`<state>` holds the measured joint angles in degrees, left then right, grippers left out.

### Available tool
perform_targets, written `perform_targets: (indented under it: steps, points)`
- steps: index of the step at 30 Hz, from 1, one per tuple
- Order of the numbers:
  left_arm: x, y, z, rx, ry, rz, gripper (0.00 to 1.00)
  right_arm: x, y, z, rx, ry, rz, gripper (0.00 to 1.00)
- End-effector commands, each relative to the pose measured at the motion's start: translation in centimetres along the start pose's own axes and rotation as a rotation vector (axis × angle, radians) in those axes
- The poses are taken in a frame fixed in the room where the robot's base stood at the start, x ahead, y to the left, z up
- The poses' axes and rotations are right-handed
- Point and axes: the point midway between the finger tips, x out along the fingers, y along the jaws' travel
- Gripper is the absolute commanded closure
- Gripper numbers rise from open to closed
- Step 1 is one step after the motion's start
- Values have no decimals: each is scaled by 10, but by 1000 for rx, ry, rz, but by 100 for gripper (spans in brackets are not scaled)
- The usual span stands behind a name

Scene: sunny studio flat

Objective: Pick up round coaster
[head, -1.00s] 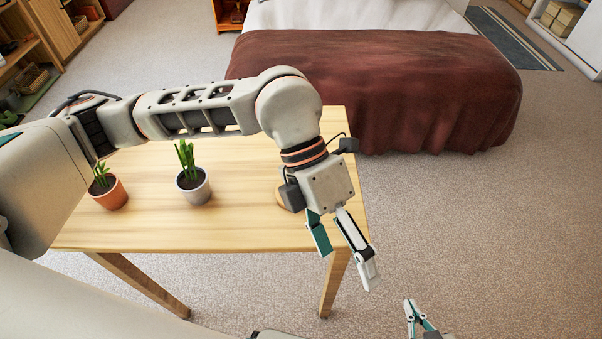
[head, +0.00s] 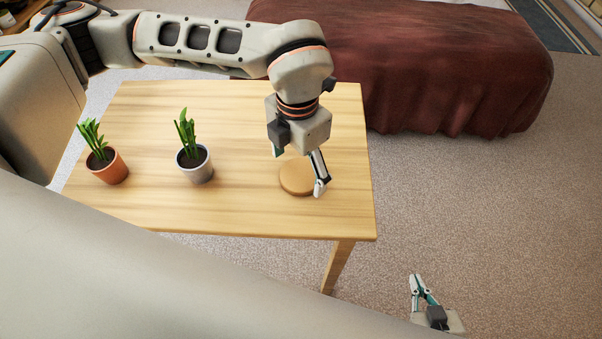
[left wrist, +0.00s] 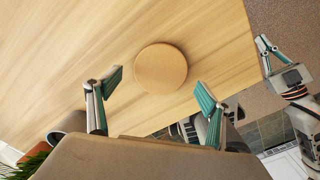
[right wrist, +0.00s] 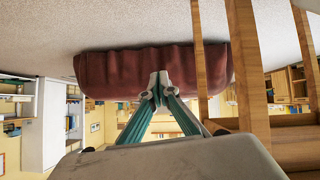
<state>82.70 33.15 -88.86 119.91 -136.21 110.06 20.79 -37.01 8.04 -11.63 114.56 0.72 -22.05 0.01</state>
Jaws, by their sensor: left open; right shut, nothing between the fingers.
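The round coaster (head: 294,179) is a flat tan wooden disc lying on the table near its right end. In the left wrist view the coaster (left wrist: 161,68) lies ahead of the open fingers, between their lines. My left gripper (head: 299,171) is open and empty, pointing down over the coaster. One finger shows in front of the coaster's right side in the head view; the other is mostly hidden. I cannot tell the exact height above it. My right gripper (head: 418,278) is shut and empty, low beyond the table's front right corner.
The wooden table (head: 240,215) also holds a plant in a grey pot (head: 196,168) and a plant in a terracotta pot (head: 111,170), both left of the coaster. A bed with a brown cover (head: 430,70) stands behind. Carpet (head: 470,190) to the right is clear.

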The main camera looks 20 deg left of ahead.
Motion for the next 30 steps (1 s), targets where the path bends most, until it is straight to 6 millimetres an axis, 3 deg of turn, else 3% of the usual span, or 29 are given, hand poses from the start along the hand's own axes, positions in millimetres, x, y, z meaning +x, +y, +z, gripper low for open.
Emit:
perform_targets:
  steps: [4,12,17,30]
  points:
    - [16,0,0,0,2,-1,20,2,1,-1,-3,3,1,100]
    - [18,0,0,0,0,-1,20,4,4,-9,-5,17,5,100]
    - [17,0,0,0,0,-1,61,5,4,-11,-6,21,6,100]
    - [12,0,0,0,-2,-1,62,3,3,-8,-4,15,5,100]
